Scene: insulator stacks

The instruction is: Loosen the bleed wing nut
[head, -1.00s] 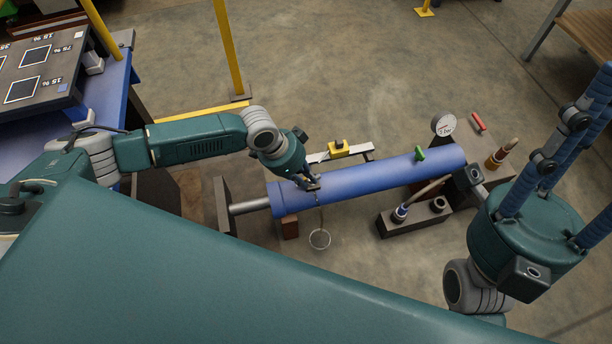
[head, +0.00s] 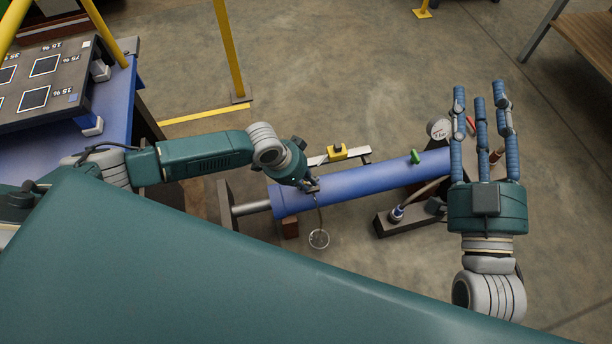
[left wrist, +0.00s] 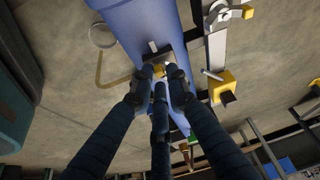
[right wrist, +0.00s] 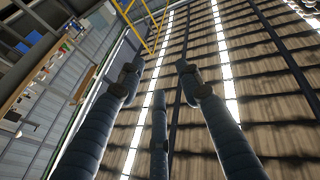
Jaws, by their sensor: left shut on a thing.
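A blue cylinder (head: 350,186) lies across the floor area in the head view. At its left end my left gripper (head: 313,186) is closed on a small brass-coloured wing nut, which shows between the fingertips in the left wrist view (left wrist: 158,71). The fingers hide most of the nut, so its turn angle cannot be told. A thin curved tube (left wrist: 101,72) runs from beside it to a round clear cup (head: 319,239). My right gripper (head: 482,92) is open and empty, its three blue fingers pointing away, partly in front of the cylinder's right end.
A green handle (head: 416,157) sits on the cylinder towards its right. A round gauge (head: 439,129) stands behind its right end. A dark pump block with a hose (head: 386,226) lies in front. A yellow-clamped rail (head: 337,152) lies behind. A blue table (head: 117,103) stands left.

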